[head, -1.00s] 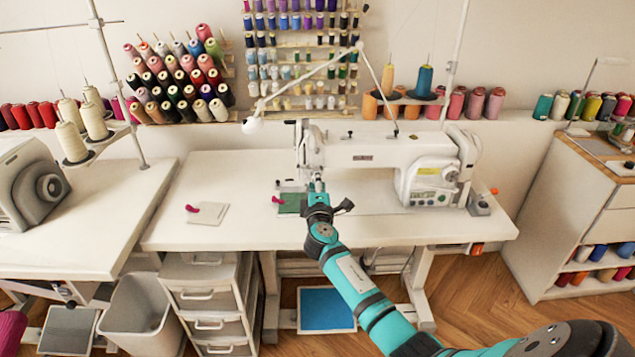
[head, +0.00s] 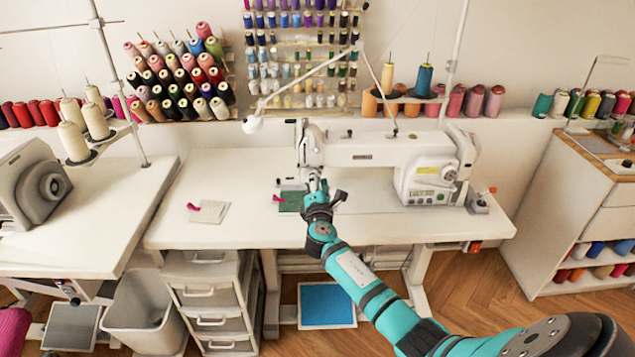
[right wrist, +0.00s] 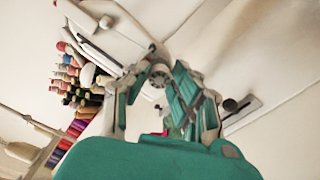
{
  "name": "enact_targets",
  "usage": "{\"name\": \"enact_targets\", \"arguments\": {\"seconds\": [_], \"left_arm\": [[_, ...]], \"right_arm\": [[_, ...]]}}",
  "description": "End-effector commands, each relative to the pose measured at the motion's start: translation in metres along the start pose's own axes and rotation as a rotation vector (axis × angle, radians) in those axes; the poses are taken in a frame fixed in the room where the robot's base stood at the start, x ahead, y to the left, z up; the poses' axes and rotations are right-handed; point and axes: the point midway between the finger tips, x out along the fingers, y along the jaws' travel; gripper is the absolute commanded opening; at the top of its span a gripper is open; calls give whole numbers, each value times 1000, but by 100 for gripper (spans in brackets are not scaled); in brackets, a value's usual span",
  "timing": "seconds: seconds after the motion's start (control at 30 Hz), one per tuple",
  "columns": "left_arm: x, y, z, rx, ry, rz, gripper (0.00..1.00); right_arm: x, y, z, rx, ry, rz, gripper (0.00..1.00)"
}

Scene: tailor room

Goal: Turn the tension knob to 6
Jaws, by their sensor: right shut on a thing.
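The white sewing machine (head: 375,152) stands on the white table, its needle head at the left end. The tension knob (right wrist: 160,76) is a small round grey part on the machine head in the right wrist view. My right gripper (right wrist: 160,82) has its fingers on both sides of the knob and is shut on it. In the head view my right gripper (head: 318,184) is at the front of the machine head and hides the knob. I cannot read any number on the knob. My left gripper is not in view.
A green cloth piece (head: 290,202) lies under the needle area. A pale cloth with a pink item (head: 209,211) lies to the left on the table (head: 250,228). A thin lamp arm (head: 300,78) hangs above. The table's front is mostly clear.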

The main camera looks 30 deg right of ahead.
Motion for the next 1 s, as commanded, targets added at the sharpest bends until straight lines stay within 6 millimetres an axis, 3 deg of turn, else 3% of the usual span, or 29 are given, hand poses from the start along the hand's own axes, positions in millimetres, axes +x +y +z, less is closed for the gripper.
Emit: {"name": "enact_targets", "arguments": {"seconds": [0.23, 0.27, 0.43, 0.77, 1.0], "left_arm": [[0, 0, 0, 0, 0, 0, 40], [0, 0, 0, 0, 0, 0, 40], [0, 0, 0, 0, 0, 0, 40], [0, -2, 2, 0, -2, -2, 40], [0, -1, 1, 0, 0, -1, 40]], "right_arm": [[0, 1, -1, 1, 2, 2, 0], [0, 1, -1, 1, 2, 1, 25], [0, 0, 0, 1, 1, 1, 46], [-4, -1, -1, 1, 2, 0, 46], [-42, -2, -2, 2, 4, -1, 46]]}}
